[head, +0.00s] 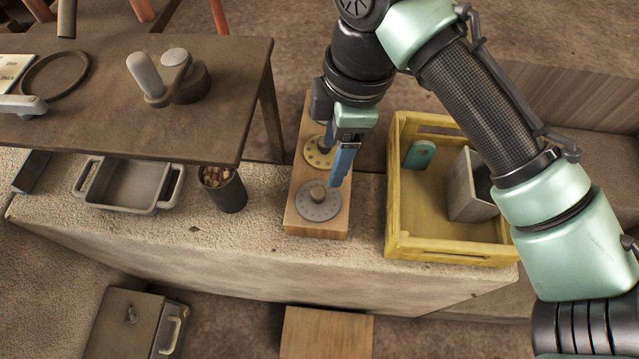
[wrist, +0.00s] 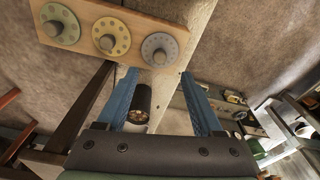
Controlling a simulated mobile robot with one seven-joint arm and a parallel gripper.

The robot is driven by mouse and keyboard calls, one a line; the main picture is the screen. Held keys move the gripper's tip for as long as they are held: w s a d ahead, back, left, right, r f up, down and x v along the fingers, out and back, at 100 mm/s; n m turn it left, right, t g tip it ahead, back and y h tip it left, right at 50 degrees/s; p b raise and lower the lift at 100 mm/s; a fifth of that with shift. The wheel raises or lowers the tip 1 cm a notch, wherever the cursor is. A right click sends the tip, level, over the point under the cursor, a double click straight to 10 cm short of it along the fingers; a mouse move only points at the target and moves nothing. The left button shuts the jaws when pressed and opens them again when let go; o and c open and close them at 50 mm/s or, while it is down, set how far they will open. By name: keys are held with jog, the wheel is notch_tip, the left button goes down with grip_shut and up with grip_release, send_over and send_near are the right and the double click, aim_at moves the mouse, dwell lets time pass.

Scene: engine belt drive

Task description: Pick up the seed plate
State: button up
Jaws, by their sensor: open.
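A wooden board (head: 296,215) holds round plates with rings of holes, each with a central knob. The grey plate (head: 318,207) is nearest in the head view, with the yellow plate (head: 313,155) behind it. The wrist view shows the grey plate (wrist: 159,49), the yellow plate (wrist: 111,36) and a green plate (wrist: 60,25) in a row; the green one is mostly hidden by my arm in the head view. My gripper (head: 339,178) is open and empty, pointing down by the board's right side, touching no plate that I can see. Its blue fingers also show in the wrist view (wrist: 158,76).
A yellow crate (head: 452,249) right of the board holds a grey box (head: 470,187) and a green tag (head: 419,154). A dark cup (head: 229,194) and a grey tray (head: 130,186) stand left. A brown table (head: 110,119) overhangs at left.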

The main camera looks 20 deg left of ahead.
send_over(319, 192)
jog(key=d, duration=0.1)
jog(key=f, duration=0.3)
jog(key=f+b, duration=0.1)
jog(key=f, duration=0.1)
jog(key=shift+w+d+f, duration=0.2)
jog(key=shift+w+f, duration=0.05)
jog(key=shift+s+a+f+b, duration=0.1)
jog(key=shift+a+f+b, duration=0.1)
jog(key=shift+f, duration=0.65)
jog(key=shift+s+a+f+b, duration=0.15)
jog(key=shift+a+f, duration=0.1)
jog(key=shift+f, duration=0.65)
jog(key=shift+w+a+f+b, duration=0.1)
jog(key=shift+a+f+b, duration=0.1)
jog(key=shift+f, duration=0.65)
grip_shut()
